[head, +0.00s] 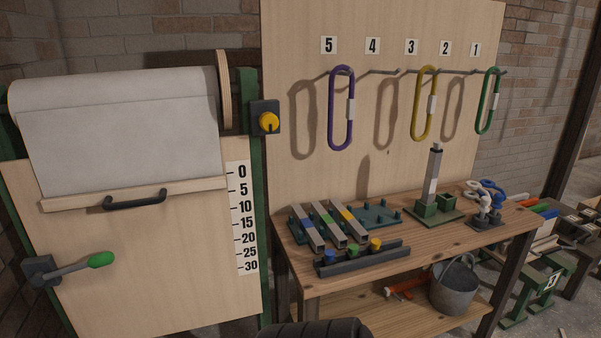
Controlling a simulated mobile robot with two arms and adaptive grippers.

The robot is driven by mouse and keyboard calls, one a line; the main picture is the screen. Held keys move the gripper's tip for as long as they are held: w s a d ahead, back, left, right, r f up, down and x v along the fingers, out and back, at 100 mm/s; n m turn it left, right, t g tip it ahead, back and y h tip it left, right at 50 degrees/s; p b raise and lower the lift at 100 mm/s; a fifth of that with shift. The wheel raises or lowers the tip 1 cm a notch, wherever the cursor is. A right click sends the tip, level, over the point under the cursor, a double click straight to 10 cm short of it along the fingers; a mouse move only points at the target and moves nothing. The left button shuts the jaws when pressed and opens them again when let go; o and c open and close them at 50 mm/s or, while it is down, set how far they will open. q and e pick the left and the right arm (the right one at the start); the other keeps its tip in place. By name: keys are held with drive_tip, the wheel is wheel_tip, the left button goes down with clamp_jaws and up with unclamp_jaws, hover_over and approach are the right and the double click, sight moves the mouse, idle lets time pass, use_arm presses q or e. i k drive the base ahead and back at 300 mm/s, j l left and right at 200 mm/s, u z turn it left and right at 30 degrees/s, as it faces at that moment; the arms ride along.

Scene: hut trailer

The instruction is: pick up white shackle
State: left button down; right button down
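The white shackle (474,186) is a small curved piece on the right part of the wooden workbench (445,246). It is in a small cluster with a blue shackle (496,195) and a dark grey stand or fitting (485,218). The pieces overlap, so I cannot tell exactly how the white one is held. Neither gripper can be made out in the head view. A dark ribbed shape at the bottom edge appears to be part of my own body.
A green block with an upright post (434,185) stands left of the shackles. Coloured bars (328,226) and a dark rack (362,259) are on the bench's left. Purple, yellow and green carabiners (340,108) hang behind. A bucket (454,288) sits below. The bench's front right is clear.

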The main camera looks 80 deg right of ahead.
sight(479, 194)
drive_tip(key=z, duration=3.75)
drive_tip(key=i+l, duration=0.15)
drive_tip(key=i, duration=0.15)
drive_tip(key=i+l+u, duration=0.15)
drive_tip(key=i, duration=0.15)
